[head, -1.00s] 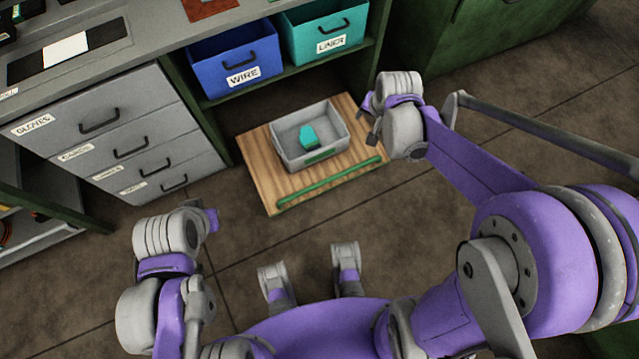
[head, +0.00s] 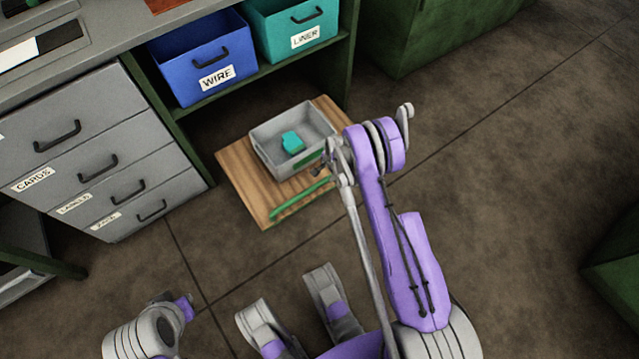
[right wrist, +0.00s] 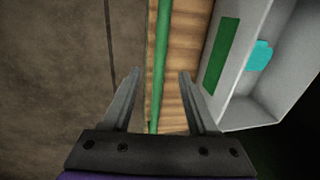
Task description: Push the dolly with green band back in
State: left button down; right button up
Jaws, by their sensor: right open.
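The dolly (head: 247,184) is a low wooden board with a green bar (head: 300,197) along its front edge. It stands partly out from under the shelf. A grey bin (head: 270,158) with a green label rests on it, holding a teal item (head: 292,143). My right gripper (head: 322,172) is above the bar's right end; part of it is hidden by its own arm. In the right wrist view it is open (right wrist: 158,75), with the green bar (right wrist: 158,90) running between its fingers, apparently not gripped. My left arm shows at the lower left, its fingers unclear.
A blue WIRE bin (head: 203,62) and a teal LINER bin (head: 295,30) sit on the shelf above the dolly. Grey drawers (head: 85,150) stand to the left. A green cabinet (head: 430,35) is at the back right. The floor (head: 500,200) is clear in front and right.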

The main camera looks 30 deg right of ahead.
aim_at(324, 181)
jog(key=f, duration=0.3)
jog(key=w+f+b, duration=0.1)
jog(key=f, duration=0.2)
jog(key=w+f+b, duration=0.1)
jog(key=f, duration=0.3)
grip_shut()
dwell(1.2)
